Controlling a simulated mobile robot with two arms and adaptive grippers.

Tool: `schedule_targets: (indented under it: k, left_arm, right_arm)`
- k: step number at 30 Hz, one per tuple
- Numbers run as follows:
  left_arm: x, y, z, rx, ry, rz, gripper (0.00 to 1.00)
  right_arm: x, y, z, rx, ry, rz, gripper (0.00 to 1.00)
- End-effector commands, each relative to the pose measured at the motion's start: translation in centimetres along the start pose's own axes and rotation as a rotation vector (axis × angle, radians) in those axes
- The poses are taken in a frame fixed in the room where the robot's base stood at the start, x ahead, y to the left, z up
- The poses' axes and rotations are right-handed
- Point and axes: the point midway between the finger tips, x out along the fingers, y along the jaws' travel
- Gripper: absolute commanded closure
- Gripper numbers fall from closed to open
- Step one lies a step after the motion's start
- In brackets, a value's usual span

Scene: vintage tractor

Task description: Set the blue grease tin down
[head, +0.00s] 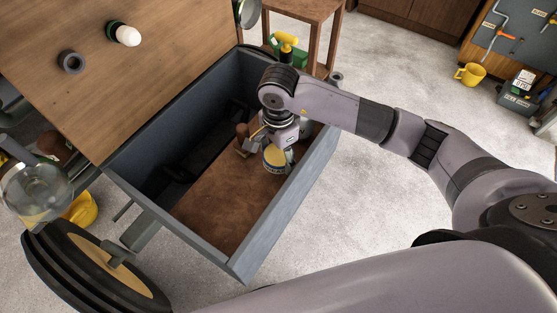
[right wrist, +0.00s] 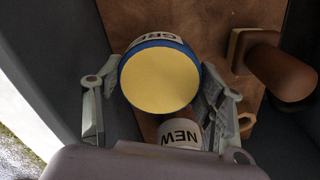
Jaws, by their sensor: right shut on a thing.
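The grease tin (head: 275,160) has a yellow top, a blue rim and a pale label. It also shows in the right wrist view (right wrist: 160,80), where "GRE" is readable on its side. My right gripper (head: 270,147) reaches down into the open blue-grey box (head: 290,192) and is shut on the tin, one finger on each side. The tin is over the brown floor (head: 215,207) of the box, near its right wall. I cannot tell whether its base touches the floor. My left gripper is not in view.
A brown wooden piece (right wrist: 285,72) stands close by the tin in the box. A white item marked "NEW" (right wrist: 180,134) is just beside the tin. The near brown floor is clear. The box walls rise around my gripper. A wooden stool (head: 312,30) stands behind.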

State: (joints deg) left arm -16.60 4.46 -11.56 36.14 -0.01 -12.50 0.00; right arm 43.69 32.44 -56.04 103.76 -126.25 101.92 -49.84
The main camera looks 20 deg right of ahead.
Motion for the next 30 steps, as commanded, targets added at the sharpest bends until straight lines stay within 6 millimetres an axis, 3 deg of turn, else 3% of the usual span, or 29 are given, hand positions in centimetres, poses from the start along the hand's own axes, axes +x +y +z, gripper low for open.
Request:
schedule_targets:
  k: [8,19,20,23,30]
  left_arm:
    - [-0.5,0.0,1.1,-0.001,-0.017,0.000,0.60]
    - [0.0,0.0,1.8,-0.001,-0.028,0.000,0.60]
    - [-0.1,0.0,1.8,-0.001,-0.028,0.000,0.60]
    - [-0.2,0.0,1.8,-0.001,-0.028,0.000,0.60]
    - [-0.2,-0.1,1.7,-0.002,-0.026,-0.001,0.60]
  right_arm:
    - [3.7,0.1,0.1,-0.001,-0.001,0.003,0.77]
    - [4.3,0.0,0.0,-0.002,0.000,0.000,0.77]
    - [4.2,0.1,0.0,-0.001,0.000,0.001,0.34]
    - [4.2,0.1,0.0,-0.001,0.000,0.002,0.28]
    - [4.1,0.1,0.0,-0.001,0.000,0.002,0.28]
